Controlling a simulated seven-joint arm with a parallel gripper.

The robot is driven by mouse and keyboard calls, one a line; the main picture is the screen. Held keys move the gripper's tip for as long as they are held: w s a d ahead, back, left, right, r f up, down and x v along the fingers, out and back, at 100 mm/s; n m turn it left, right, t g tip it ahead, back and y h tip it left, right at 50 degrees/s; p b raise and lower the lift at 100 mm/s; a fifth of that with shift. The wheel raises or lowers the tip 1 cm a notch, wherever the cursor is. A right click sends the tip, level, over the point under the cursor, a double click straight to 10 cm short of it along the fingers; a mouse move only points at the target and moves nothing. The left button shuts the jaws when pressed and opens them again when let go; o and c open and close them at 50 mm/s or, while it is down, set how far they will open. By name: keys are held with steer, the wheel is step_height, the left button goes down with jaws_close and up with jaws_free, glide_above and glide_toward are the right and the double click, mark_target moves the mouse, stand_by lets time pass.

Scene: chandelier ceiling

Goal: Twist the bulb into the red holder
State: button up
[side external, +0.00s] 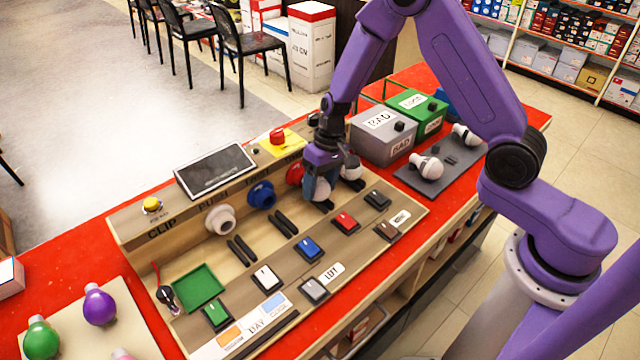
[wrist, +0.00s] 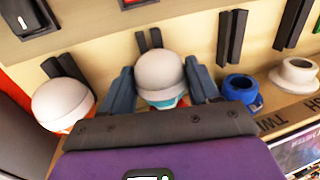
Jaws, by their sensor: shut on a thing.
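My gripper (wrist: 160,82) is shut on a white-domed bulb (wrist: 160,72), with one blue-grey finger on each side of it. A teal band shows under the dome, with a little red just behind it. In the side external view my gripper (side external: 323,188) is low at the slanted panel, directly in front of the red holder (side external: 294,173). The fingers hide most of the held bulb there. The bulb is lined up with the red holder, but I cannot tell how far its base is inside.
A blue holder (side external: 260,194) and a white holder (side external: 221,218) sit left along the panel. A second white-domed bulb (wrist: 62,102) is close beside my gripper. Grey (side external: 383,134) and green (side external: 417,113) boxes stand right. Two bulbs lie on a grey tray (side external: 412,180).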

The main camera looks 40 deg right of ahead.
steer(key=shift+d+y, duration=0.1)
steer(key=shift+y, duration=0.2)
steer(key=shift+y, duration=0.6)
steer(key=shift+d+f, duration=0.1)
steer(key=o, duration=1.1)
steer(key=shift+y, duration=0.3)
steer(key=v, duration=1.7)
steer(key=s+a+r+n+g+h, duration=0.1)
steer(key=s+a+n, duration=0.2)
steer(key=s, duration=0.4)
steer(key=s+a+r+n+h, duration=0.2)
steer(key=s+a+n, duration=0.1)
steer(key=s, duration=0.3)
steer(key=s+d+n, duration=0.1)
steer(key=s+n, duration=0.1)
steer(key=s, duration=0.3)
steer(key=s+d+n+h, duration=0.1)
steer(key=s+n, duration=0.1)
steer(key=s, duration=0.4)
steer(key=s+d+n+t, duration=0.1)
steer(key=s+n, duration=0.1)
steer(key=s, duration=0.4)
steer(key=shift+s+d+n+h, duration=0.15)
steer(key=shift+s+n+h, duration=0.1)
steer(key=shift+n+h, duration=0.05)
